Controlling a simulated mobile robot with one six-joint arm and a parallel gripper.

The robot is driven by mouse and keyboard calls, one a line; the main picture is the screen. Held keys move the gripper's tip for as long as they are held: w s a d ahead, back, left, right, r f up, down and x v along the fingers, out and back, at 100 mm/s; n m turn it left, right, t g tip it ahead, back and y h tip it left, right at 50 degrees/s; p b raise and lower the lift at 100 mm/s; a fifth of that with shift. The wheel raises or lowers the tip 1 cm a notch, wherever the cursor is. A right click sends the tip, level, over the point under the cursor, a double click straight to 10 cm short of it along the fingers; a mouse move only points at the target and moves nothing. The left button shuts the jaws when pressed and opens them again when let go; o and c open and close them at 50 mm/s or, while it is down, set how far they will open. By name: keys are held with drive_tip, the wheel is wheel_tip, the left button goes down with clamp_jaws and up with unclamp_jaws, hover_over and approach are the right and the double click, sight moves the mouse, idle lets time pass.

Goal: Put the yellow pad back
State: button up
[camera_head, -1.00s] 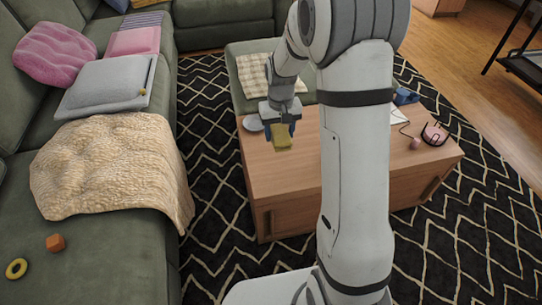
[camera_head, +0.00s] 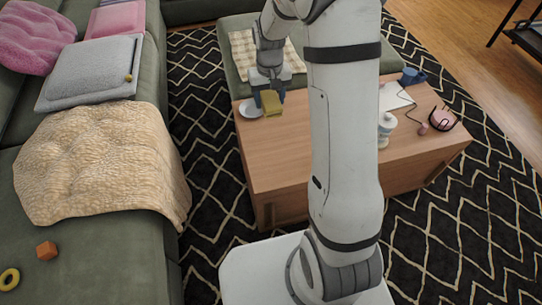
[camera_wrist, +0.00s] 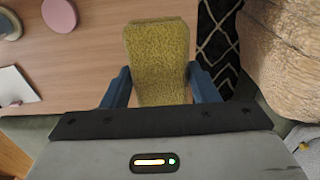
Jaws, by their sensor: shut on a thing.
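My gripper (camera_head: 269,97) is shut on the yellow pad (camera_head: 271,103), a small fuzzy mustard block. In the wrist view the pad (camera_wrist: 158,60) sits between the two blue fingers (camera_wrist: 160,88) and sticks out past their tips. In the head view my gripper and the pad are over the far left corner of the wooden table (camera_head: 275,150), next to a white round dish (camera_head: 251,108). I cannot tell how high the pad is above the table top.
The green sofa (camera_head: 100,250) at left holds a beige blanket (camera_head: 95,165) and cushions.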

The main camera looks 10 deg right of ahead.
hover_over(273, 157)
wheel_tip(273, 157, down, 19)
drive_tip(key=shift+f+b, duration=0.1)
drive_tip(key=shift+b, duration=0.2)
drive_tip(key=shift+f+b, duration=0.5)
drive_tip(key=shift+f, duration=1.75)
drive_tip(key=shift+f, duration=0.1)
drive_tip(key=o, duration=0.4)
drive_tip(key=shift+f, duration=0.1)
drive_tip(key=o, duration=0.5)
